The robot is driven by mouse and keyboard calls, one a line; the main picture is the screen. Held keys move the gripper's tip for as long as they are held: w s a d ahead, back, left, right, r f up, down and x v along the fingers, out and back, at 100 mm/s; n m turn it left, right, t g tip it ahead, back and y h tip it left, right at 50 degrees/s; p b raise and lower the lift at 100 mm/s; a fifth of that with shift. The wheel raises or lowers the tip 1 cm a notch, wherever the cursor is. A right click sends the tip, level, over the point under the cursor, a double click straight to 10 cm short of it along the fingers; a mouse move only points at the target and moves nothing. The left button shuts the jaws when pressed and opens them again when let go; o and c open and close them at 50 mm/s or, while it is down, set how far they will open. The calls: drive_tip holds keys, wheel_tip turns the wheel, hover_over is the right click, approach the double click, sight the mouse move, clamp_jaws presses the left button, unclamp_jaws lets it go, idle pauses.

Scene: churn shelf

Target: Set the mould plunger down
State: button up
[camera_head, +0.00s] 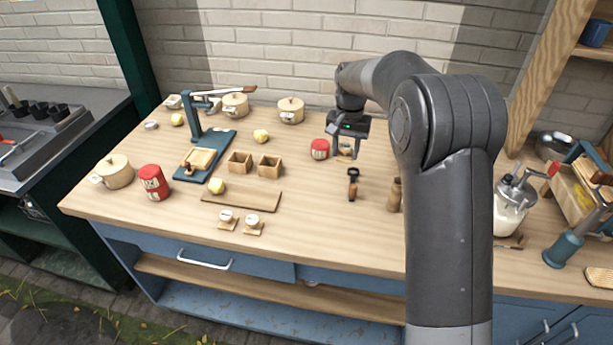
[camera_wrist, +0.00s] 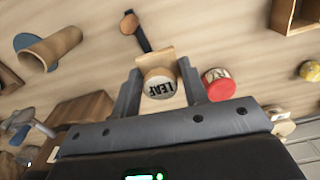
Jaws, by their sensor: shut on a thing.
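The mould plunger (camera_wrist: 160,86) is a small pale wooden piece with a round top marked LEAF and a flat, squarish wooden part beyond it. My gripper (camera_wrist: 159,70) is shut on it, one dark finger on each side. In the head view my gripper (camera_head: 346,153) points down over the back middle of the worktop, just right of a red tin. The plunger (camera_head: 345,150) is partly hidden there between the fingers. I cannot tell whether its base touches the wood.
The red tin (camera_head: 320,149) stands close to the left; it also shows in the wrist view (camera_wrist: 218,85). A dark-and-wood tool (camera_head: 353,184) lies in front, with a wooden cylinder (camera_head: 394,195) to its right. Two similar wooden pieces (camera_head: 253,224) stand near the front edge.

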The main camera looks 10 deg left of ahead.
sight(307, 178)
drive_tip(key=a+f, duration=0.2)
drive_tip(key=a, duration=0.1)
drive_tip(key=w+a+f, duration=0.1)
drive_tip(key=a+f, duration=0.1)
drive_tip(key=a, duration=0.2)
drive_tip(key=a+f, duration=0.3)
drive_tip(key=a, duration=0.1)
drive_tip(key=shift+w, duration=0.15)
drive_tip(key=shift+f, duration=1.9)
drive_tip(key=shift+f, duration=0.1)
drive_tip(key=o, duration=1)
drive_tip(key=shift+c, duration=0.2)
wheel_tip(307, 178, up, 12)
drive_tip(key=shift+r, duration=0.2)
